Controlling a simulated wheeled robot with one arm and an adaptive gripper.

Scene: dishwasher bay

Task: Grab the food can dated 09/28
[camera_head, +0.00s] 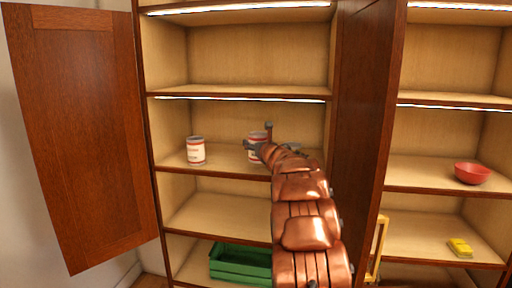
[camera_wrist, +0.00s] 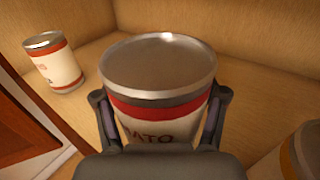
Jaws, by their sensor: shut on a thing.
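A can (camera_wrist: 160,120) with a white and red label fills the middle of the wrist view, with part of a word, "ATO", readable. My gripper (camera_wrist: 160,115) is shut on this can, one finger on each side. In the head view the held can (camera_head: 257,138) is at the middle shelf, partly hidden by my gripper (camera_head: 258,146). A second can (camera_head: 196,151) with a white and red label stands at the left of that shelf, and it also shows in the wrist view (camera_wrist: 55,64). A third can (camera_wrist: 300,150) is cut off at the right edge. No date is readable on any can.
The open cabinet door (camera_head: 85,130) is at the left and another door (camera_head: 362,140) stands right of my arm. A green crate (camera_head: 240,264) is on a low shelf. A red bowl (camera_head: 472,173) and a yellow item (camera_head: 460,248) sit in the right cabinet.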

